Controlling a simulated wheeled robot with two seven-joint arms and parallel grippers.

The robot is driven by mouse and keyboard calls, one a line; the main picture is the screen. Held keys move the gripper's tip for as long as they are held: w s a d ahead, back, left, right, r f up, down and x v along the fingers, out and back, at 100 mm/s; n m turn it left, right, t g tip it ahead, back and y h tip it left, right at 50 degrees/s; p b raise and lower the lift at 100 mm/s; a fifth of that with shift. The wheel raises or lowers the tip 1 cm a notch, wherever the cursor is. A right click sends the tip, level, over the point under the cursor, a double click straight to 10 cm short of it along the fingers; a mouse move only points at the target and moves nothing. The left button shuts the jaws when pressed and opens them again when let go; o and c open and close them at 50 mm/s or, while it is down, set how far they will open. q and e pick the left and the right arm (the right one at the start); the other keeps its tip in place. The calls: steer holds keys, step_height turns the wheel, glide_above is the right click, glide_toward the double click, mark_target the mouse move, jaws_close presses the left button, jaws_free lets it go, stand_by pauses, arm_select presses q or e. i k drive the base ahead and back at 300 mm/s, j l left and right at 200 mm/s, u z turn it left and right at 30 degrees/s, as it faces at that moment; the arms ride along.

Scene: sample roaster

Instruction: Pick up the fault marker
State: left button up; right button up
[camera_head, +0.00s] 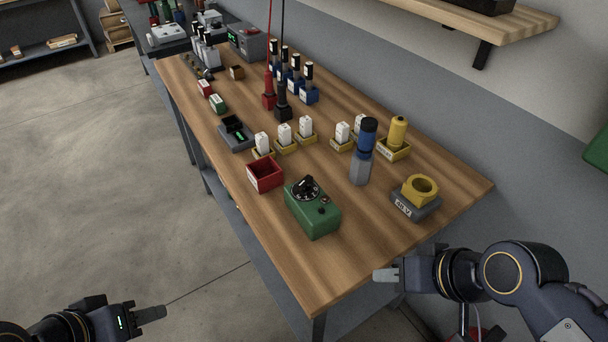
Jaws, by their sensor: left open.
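No object carries a readable fault marker label. A yellow cylinder (397,132) stands upright in a yellow square holder (394,152) near the back edge of the wooden bench (300,268). A yellow ring-like piece (420,188) sits on a grey labelled base (416,207) nearer the right end. My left gripper (150,313) is open and empty over the floor, left of the bench and far from these objects. My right gripper (386,275) is just off the bench's near right end, apart from everything; its fingers overlap side-on, so their gap is hidden.
A green box with a dial (312,210), a red open tray (265,175) and a blue-topped grey cylinder (362,155) stand nearby. Several white blocks in yellow holders (285,136) line the middle. Red and black probes (269,98) stand behind. The bench's near right corner is bare.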

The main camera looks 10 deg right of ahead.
mark_target(205, 89)
steer(key=i+j, duration=0.1)
steer(key=j, duration=0.25)
steer(key=i+j+z, duration=0.1)
steer(key=j, duration=0.25)
steer(key=i+j+z, duration=0.1)
steer(key=j, duration=0.25)
steer(key=i+j, duration=0.3)
steer(key=i+z, duration=0.05)
steer(key=i, duration=0.05)
